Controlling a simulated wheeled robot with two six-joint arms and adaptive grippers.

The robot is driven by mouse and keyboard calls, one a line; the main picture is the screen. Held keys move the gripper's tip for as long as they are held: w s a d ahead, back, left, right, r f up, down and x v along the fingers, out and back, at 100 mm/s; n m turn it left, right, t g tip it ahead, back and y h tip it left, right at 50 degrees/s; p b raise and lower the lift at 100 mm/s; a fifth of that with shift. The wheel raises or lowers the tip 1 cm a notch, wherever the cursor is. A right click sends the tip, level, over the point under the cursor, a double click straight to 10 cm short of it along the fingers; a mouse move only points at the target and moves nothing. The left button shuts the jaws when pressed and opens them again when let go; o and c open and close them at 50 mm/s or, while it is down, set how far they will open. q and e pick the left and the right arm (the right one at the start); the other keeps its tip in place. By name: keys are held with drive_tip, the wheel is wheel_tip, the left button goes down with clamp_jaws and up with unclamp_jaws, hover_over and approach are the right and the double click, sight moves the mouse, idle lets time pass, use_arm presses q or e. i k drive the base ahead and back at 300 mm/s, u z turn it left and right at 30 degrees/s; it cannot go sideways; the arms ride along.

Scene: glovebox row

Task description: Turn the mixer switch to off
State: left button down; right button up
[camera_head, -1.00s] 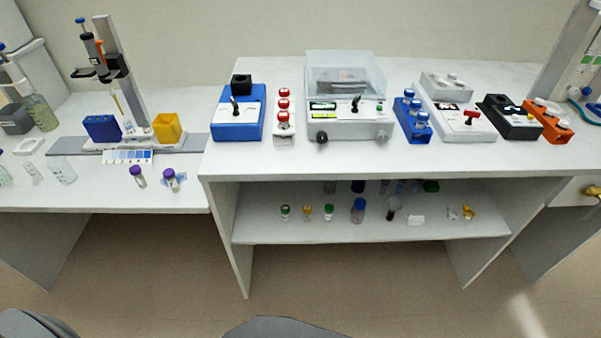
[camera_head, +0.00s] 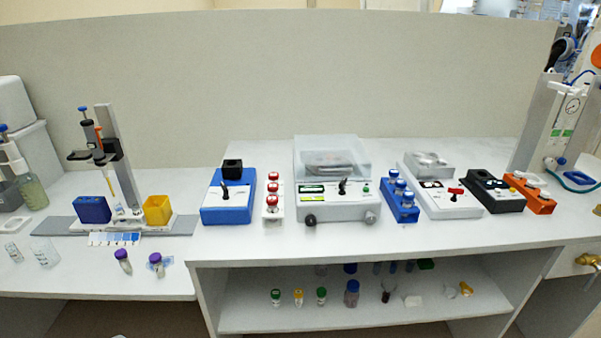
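A blue box-shaped device (camera_head: 228,215) with a black square cup (camera_head: 232,169) on top, which looks like the mixer, stands on the bench left of centre. Its white top panel carries a black lever switch (camera_head: 225,190), which points roughly up; its labels are too small to read. Farther right, a white device (camera_head: 447,208) with a grey block on top has a red switch (camera_head: 455,193). Between them stands a clear-lidded machine (camera_head: 338,209) with a black switch (camera_head: 342,186). Neither of my grippers shows in the view.
Red-capped vials in a white rack (camera_head: 272,210) stand close right of the blue device. A blue rack (camera_head: 401,211), a black device (camera_head: 496,197) and an orange rack (camera_head: 540,204) stand farther right. A pipette stand (camera_head: 110,135) is on the lower left bench. The front bench strip is clear.

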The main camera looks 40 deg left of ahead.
sight(223, 187)
drive_tip(key=z, duration=0.95)
drive_tip(key=k, duration=1.15)
drive_tip(key=u, duration=1.1)
drive_tip(key=i, duration=0.5)
drive_tip(key=u, duration=0.05)
